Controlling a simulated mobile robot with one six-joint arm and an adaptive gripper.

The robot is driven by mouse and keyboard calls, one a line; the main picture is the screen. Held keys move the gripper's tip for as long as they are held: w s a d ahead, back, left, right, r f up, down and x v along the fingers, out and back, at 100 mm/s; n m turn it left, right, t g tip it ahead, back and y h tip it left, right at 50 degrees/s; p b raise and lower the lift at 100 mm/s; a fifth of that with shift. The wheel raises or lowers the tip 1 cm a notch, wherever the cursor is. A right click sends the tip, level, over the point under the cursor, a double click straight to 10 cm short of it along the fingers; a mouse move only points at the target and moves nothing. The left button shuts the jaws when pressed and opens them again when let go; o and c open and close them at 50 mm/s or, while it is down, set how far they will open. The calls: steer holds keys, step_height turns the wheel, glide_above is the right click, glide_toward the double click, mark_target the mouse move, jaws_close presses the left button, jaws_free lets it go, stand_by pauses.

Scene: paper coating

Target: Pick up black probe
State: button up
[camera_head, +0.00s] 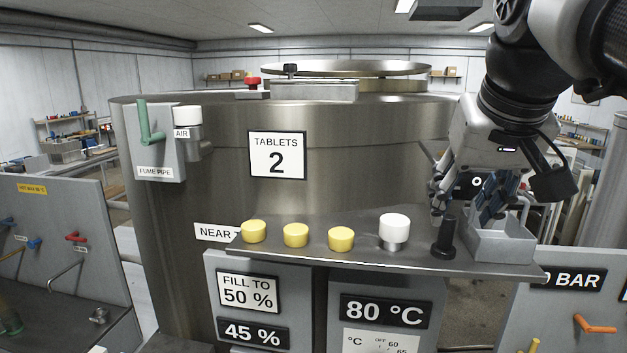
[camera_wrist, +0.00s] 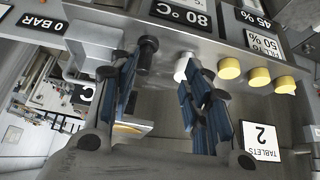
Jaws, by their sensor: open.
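The black probe (camera_head: 444,238) stands upright on the steel shelf, between a white-capped knob and a grey open box. It also shows in the wrist view (camera_wrist: 147,52), near the fingertips and closer to the left finger than to the right one. My gripper (camera_head: 464,205) is open and empty, above and behind the probe in the head view. In the wrist view its blue-padded fingers (camera_wrist: 160,72) are spread apart. I cannot tell whether a finger touches the probe.
The grey open box (camera_head: 498,245) stands close to the right of the probe on the steel shelf (camera_head: 375,257). The white-capped knob (camera_head: 394,230) and several yellow caps (camera_head: 341,239) stand to its left. The large steel tank (camera_head: 350,165) rises behind.

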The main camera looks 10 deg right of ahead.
steer(key=p, duration=0.2)
glide_toward(450, 218)
steer(key=b+x, duration=0.1)
steer(key=x, duration=0.4)
steer(key=shift+w+a+f, duration=0.15)
steer(key=shift+f, duration=0.1)
steer(key=x, duration=0.5)
steer(key=shift+w+d+f, duration=0.25)
steer(key=shift+d, duration=0.05)
steer(key=shift+s, duration=0.1)
steer(key=shift+c, duration=0.5)
jaws_close()
